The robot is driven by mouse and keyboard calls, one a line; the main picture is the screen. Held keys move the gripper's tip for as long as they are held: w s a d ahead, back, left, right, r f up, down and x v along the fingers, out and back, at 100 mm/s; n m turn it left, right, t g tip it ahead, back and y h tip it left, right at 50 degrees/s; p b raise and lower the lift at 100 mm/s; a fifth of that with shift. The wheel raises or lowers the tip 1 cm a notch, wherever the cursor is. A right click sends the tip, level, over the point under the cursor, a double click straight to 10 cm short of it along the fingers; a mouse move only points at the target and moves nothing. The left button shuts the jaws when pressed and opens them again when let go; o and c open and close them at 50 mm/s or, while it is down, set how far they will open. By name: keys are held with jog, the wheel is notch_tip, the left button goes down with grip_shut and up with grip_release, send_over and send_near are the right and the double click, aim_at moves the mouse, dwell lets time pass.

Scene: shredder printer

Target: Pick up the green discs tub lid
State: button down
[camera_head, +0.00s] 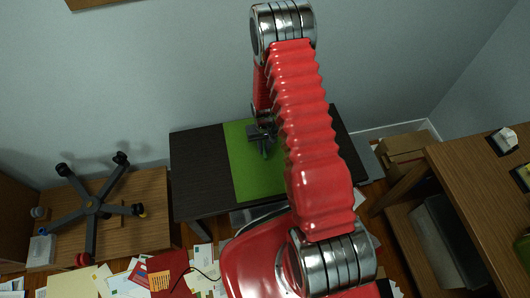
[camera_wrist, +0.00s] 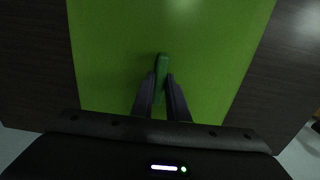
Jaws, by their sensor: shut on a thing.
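The green lid (camera_wrist: 161,64) shows in the wrist view as a narrow, dark green upright piece between my fingertips. My gripper (camera_wrist: 161,79) is shut on it, with one dark finger on each side. Below it is a bright green mat (camera_wrist: 110,40); I cannot tell whether the lid touches the mat. In the head view my gripper (camera_head: 265,145) hangs over the green mat (camera_head: 257,180), and the lid cannot be made out there.
The mat lies on a dark table (camera_head: 197,172) against the grey wall. A wooden desk (camera_head: 478,180) with dark items stands at the right. An upturned chair base (camera_head: 95,208) lies on a wooden surface at the left. Papers and folders (camera_head: 130,280) litter the floor in front.

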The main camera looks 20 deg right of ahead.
aim_at(264, 149)
jog(key=shift+r, duration=0.1)
notch_tip(264, 149, up, 10)
dwell(0.7)
dwell(1.4)
